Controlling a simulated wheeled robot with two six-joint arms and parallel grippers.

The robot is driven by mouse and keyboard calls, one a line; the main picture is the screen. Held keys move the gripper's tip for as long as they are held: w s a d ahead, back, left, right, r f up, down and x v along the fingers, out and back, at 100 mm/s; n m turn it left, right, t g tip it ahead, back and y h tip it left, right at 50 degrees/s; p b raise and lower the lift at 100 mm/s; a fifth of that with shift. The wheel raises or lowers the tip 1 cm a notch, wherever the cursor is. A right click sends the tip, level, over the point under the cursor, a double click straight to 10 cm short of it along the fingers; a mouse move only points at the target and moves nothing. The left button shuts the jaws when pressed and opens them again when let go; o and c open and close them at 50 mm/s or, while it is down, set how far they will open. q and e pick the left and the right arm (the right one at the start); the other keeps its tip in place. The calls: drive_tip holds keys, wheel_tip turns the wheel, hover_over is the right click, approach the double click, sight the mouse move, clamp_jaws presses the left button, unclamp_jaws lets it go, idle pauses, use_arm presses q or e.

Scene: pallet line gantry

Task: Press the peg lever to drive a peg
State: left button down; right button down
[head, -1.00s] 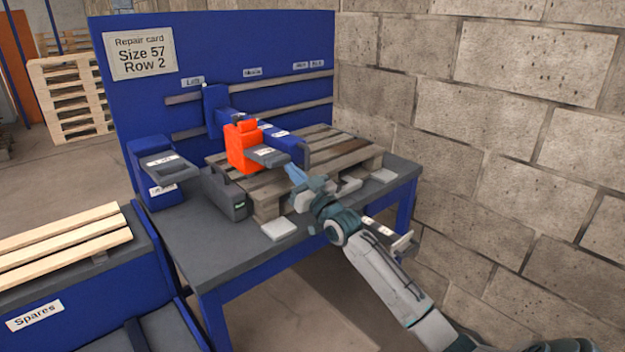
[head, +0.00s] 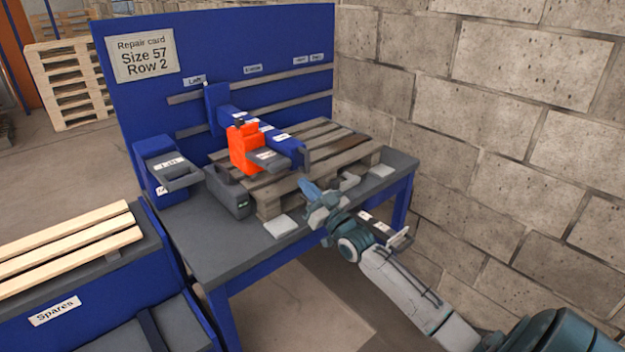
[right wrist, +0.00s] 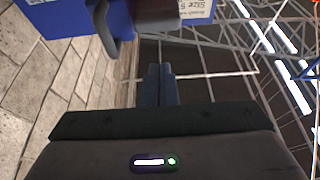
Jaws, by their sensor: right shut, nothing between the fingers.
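The orange head (head: 243,148) sits on the blue gantry beam (head: 272,135) above the pallet. A grey lever (head: 268,160) with a small label sticks out of its front; the label is too small to read. My right gripper (head: 306,187) is shut and empty, in front of the lever and a little below and right of it, with a gap between. In the right wrist view its blue fingers (right wrist: 155,85) are together, and a grey lever-like part (right wrist: 152,18) shows beyond them. My left gripper is not in view. Any peg is not discernible.
A worn pallet (head: 330,150) lies on the grey bench (head: 215,245). A second grey-handled blue unit (head: 165,168) and a dark grey box (head: 228,195) stand to its left. A block wall (head: 500,130) bounds the right. Spare boards (head: 70,240) lie at lower left.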

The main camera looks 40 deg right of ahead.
drive_tip(key=shift+p+v, duration=0.75)
drive_tip(key=shift+v, duration=0.2)
drive_tip(key=shift+r, duration=0.15)
wheel_tip(320, 180, down, 22)
drive_tip(key=s+d+m+g+h, duration=0.1)
drive_tip(key=s+d+g+h, duration=0.15)
drive_tip(key=g, duration=0.25)
drive_tip(key=s+f+g, duration=0.2)
drive_tip(key=s+f, duration=0.2)
drive_tip(key=f, duration=0.3)
drive_tip(key=s+a+f+g+h, duration=0.15)
drive_tip(key=s+f, duration=0.25)
drive_tip(key=f, duration=0.4)
drive_tip(key=s+f+g, duration=0.2)
drive_tip(key=s+f, duration=0.2)
drive_tip(key=f, duration=0.3)
drive_tip(key=s+a+f+g, duration=0.3)
drive_tip(key=s+f, duration=0.5)
drive_tip(key=s, duration=0.5)
drive_tip(key=s+a+f+g, duration=0.4)
drive_tip(key=s+a+f, duration=0.2)
drive_tip(key=s, duration=0.8)
drive_tip(key=s+a+f+g+y, duration=0.1)
drive_tip(key=s+a+f+g, duration=0.2)
drive_tip(key=s+f, duration=0.8)
drive_tip(key=s+a, duration=0.1)
drive_tip(key=s, duration=0.2)
drive_tip(key=shift+a, duration=0.25)
drive_tip(key=shift+g, duration=0.25)
